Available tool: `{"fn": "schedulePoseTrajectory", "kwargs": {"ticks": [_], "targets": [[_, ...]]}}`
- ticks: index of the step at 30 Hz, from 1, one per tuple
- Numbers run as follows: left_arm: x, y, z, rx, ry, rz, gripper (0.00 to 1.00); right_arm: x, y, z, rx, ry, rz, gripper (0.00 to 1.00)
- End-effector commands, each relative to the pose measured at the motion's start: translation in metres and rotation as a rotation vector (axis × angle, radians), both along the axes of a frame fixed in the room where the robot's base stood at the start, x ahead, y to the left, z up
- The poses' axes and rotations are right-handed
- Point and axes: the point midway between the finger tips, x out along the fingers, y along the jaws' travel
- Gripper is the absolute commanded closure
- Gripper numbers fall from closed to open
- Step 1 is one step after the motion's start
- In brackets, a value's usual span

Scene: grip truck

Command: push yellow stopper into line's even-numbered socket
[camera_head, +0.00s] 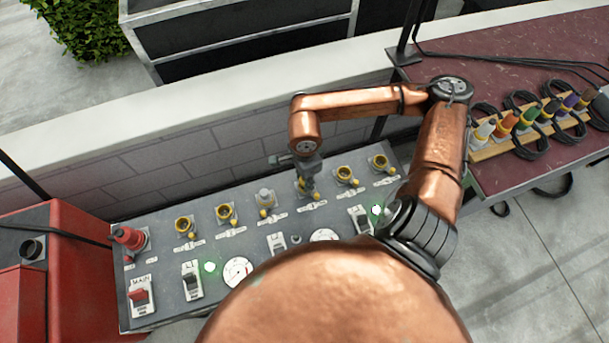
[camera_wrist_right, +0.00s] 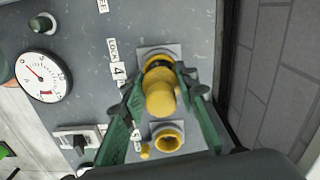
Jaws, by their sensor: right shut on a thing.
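My right gripper (camera_head: 307,188) reaches down over the row of sockets on the grey panel (camera_head: 165,281). In the right wrist view its green fingers (camera_wrist_right: 160,86) are shut on the yellow stopper (camera_wrist_right: 160,100). The stopper is over a socket (camera_wrist_right: 158,53) with a dark ring and square plate, and the two appear to touch. How deep it sits cannot be told. The label beside this socket (camera_wrist_right: 118,71) appears to read 4. A neighbouring socket (camera_wrist_right: 168,138) with a yellow rim is open and empty. My left gripper is not in view.
Other yellow-rimmed sockets (camera_head: 185,226) line the panel, one with a grey cap (camera_head: 265,196). A red plug (camera_head: 128,237) stands at the left end. Switches and gauges (camera_head: 238,271) lie in front. Coloured connectors and cables (camera_head: 526,119) rest on the right table. A low wall (camera_head: 130,165) runs behind.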

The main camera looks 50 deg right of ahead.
Motion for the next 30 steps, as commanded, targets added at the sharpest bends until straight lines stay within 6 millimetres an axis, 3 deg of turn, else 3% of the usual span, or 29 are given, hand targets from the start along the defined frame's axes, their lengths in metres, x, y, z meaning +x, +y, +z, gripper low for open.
{"fn": "schedulePoseTrajectory", "kwargs": {"ticks": [22,23,30], "targets": [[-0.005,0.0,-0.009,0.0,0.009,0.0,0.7,0.0,0.0,-0.014,0.0,0.001,0.0,0.96],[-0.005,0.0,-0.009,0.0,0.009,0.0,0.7,0.0,0.0,-0.014,0.0,0.001,0.0,0.72],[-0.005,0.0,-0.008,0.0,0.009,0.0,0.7,-0.001,0.0,-0.014,0.0,0.001,0.0,0.55]]}}
